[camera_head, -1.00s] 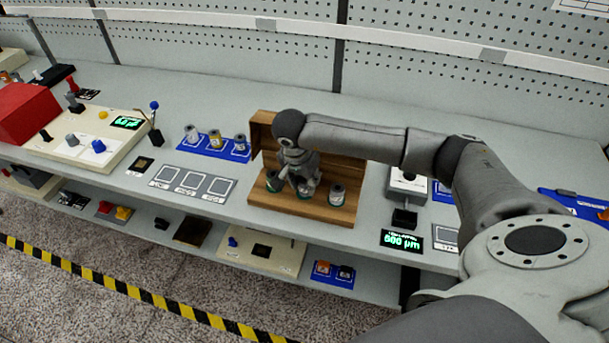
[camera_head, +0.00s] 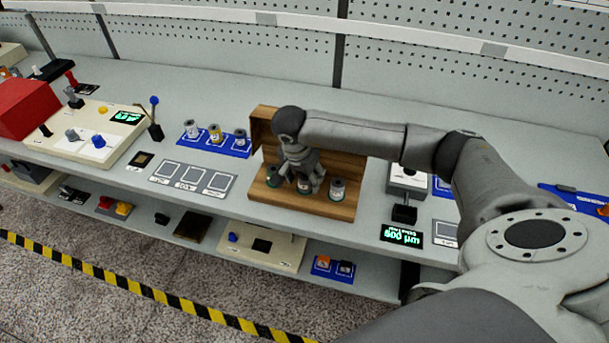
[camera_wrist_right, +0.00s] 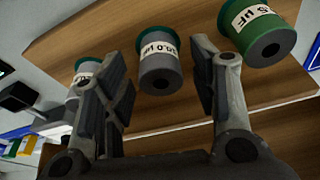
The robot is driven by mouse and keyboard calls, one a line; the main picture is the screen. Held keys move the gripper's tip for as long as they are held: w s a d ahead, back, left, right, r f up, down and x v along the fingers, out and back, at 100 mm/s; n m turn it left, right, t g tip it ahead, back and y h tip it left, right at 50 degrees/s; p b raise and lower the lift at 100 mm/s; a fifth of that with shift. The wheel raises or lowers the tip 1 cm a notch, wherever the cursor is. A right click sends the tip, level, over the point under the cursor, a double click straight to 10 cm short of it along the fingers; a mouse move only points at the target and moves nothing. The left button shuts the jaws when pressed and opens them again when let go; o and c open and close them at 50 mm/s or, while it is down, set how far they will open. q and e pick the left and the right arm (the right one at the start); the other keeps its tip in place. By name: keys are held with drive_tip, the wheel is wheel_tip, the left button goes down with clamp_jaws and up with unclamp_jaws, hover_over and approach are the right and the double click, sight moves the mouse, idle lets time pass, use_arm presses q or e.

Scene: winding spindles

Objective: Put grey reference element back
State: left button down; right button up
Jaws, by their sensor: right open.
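A spool with a dark grey end, a white label and a green far rim (camera_wrist_right: 160,65) stands in the middle of the wooden stand. It also shows in the head view (camera_head: 304,187), partly covered by my fingers. I cannot tell for sure whether it is the grey reference element. My right gripper (camera_wrist_right: 160,50) is open, with a finger on each side of this spool and visible gaps. In the head view my right gripper (camera_head: 304,180) is over the stand's middle. My left gripper is not in view.
The wooden stand (camera_head: 347,209) also holds a right-hand spool (camera_head: 337,191) and a left-hand spool (camera_head: 273,177). A blue tray (camera_head: 236,151) with several spools and a grey panel with three squares (camera_head: 192,177) lie to the left. A display (camera_head: 402,235) is at right.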

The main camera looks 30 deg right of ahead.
drive_tip(key=b+v, duration=0.4)
drive_tip(key=v, duration=0.8)
drive_tip(key=shift+s+a, duration=0.1)
